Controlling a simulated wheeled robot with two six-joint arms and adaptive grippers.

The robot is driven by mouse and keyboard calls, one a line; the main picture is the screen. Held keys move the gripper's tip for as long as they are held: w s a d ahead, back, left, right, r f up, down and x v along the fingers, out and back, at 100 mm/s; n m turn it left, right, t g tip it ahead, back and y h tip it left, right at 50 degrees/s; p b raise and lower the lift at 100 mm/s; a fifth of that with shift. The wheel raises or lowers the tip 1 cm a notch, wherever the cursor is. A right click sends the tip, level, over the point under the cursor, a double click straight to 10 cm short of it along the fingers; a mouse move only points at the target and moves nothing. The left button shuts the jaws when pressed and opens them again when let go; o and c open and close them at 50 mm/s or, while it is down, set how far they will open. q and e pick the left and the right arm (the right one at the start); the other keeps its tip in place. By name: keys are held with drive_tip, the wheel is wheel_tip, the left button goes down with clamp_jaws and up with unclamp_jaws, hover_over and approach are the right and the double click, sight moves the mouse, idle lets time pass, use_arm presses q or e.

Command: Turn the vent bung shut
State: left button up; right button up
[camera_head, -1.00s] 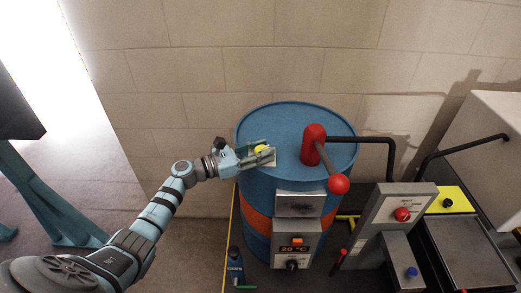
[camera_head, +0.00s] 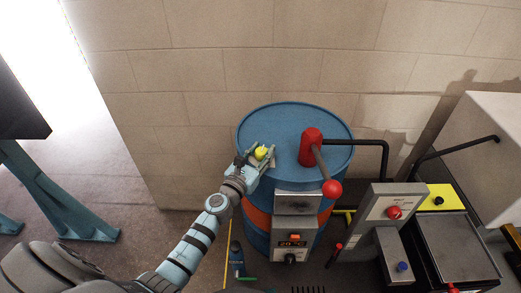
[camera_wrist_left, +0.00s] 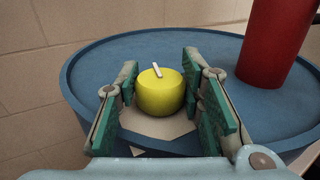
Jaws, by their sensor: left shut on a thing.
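The yellow vent bung (camera_head: 261,153) sits on the left part of the blue drum's top (camera_head: 290,125). In the left wrist view the bung (camera_wrist_left: 160,95) is a short yellow cap with a white mark on top. My left gripper (camera_head: 263,157) reaches in from the lower left and is shut on the bung. In the left wrist view its green-padded fingers (camera_wrist_left: 162,100) stand on both sides of the bung. A pale plate or label (camera_wrist_left: 155,125) lies under it. My right gripper is not in view.
A red pump (camera_head: 311,147) with a red-knobbed lever (camera_head: 331,188) stands on the drum right of the bung. A black pipe (camera_head: 385,160) runs right from it. A heater box (camera_head: 292,240) hangs on the drum front. Grey control boxes (camera_head: 390,205) stand at the right.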

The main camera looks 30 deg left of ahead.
use_arm(q)
drive_tip(key=shift+n+y, duration=1.4)
drive_tip(key=shift+y, duration=0.8)
drive_tip(key=shift+g+y+b, duration=0.3)
drive_tip(key=o, duration=1.2)
drive_tip(key=shift+s+d+f, duration=0.1)
drive_tip(key=shift+s, duration=0.25)
drive_tip(key=v, duration=1.1)
drive_tip(key=shift+s, duration=0.15)
